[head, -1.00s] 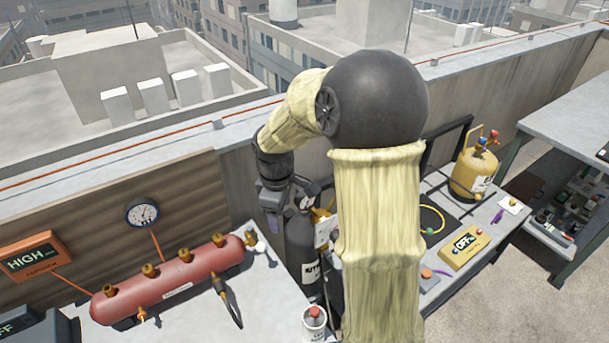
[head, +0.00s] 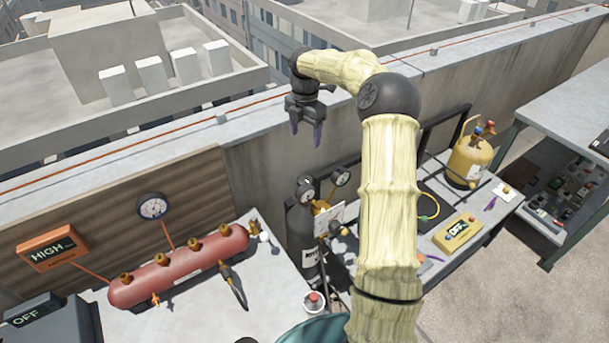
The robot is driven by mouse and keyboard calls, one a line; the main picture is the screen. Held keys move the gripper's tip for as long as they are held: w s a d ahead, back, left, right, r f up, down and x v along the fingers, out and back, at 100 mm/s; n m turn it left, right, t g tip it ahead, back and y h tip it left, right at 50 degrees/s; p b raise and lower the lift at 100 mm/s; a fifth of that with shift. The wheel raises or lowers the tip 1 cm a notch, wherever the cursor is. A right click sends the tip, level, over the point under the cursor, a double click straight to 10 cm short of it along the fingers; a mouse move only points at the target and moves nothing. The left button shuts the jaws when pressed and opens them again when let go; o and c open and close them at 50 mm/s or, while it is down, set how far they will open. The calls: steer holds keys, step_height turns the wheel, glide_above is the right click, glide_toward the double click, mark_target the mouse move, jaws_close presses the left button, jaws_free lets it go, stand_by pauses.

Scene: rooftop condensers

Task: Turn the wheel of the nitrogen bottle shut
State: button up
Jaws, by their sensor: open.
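The dark nitrogen bottle (head: 300,235) stands upright between the two benches, against the parapet wall. A small dark round part, seemingly its wheel (head: 305,187), shows at its top, beside a brass regulator with gauges (head: 341,176). My gripper (head: 305,132) hangs above the bottle's top with its purple fingertips pointing down. It is open and empty, apart from the bottle and wheel. My forearm covers what lies to the right of the regulator.
A red horizontal tank (head: 180,268) with brass fittings lies on the left bench, near a round gauge (head: 152,207) and an orange HIGH display (head: 52,248). A yellow cylinder (head: 468,160) and a yellow OFF box (head: 457,233) are on the right bench.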

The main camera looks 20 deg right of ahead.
mark_target(305, 179)
steer(key=shift+f, duration=0.1)
step_height(305, 179, down, 17)
steer(key=p, duration=0.5)
steer(key=shift+f, duration=0.15)
steer(key=shift+c, duration=0.4)
steer(key=c, duration=0.9)
